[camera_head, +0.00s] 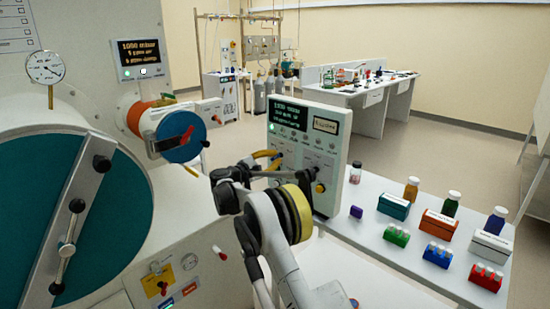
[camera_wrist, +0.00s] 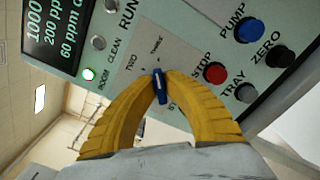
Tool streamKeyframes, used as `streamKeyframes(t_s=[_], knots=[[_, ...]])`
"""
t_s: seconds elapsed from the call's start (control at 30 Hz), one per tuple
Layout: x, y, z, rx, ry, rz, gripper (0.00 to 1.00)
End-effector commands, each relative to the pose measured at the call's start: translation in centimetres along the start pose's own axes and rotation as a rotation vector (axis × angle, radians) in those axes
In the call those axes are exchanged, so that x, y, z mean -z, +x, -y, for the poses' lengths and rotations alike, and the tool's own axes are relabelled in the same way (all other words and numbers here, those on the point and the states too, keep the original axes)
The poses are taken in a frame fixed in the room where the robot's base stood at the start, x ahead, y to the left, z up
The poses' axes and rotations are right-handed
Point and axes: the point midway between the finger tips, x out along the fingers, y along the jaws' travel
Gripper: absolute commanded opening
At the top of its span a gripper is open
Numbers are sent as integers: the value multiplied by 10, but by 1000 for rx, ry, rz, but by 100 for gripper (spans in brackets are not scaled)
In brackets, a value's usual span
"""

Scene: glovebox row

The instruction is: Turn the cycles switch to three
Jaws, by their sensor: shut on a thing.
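The control box (camera_head: 305,150) with a dark screen stands on the white bench. In the wrist view its panel (camera_wrist: 185,50) fills much of the picture, tilted. My gripper (camera_wrist: 160,80) has its yellow fingers closed on a small blue switch knob (camera_wrist: 163,98) with a white pointer line. The labels TWO and THREE are printed above the knob. The knob's upper end leans slightly left in the picture; I cannot tell exactly which label it points to. In the head view my gripper (camera_head: 273,164) is at the box's front, and the knob is hidden.
Bottles and coloured blocks stand on the bench (camera_head: 365,235) at right. A large glovebox (camera_head: 190,235) stands at left.

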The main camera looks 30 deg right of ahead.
Motion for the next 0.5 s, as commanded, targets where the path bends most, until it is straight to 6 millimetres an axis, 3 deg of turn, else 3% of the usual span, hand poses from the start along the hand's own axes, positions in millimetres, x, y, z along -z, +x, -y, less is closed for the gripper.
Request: streamKeyframes(t_s=[0.5], knots=[[0, 0, 0, -1, 104, 0, 0]])
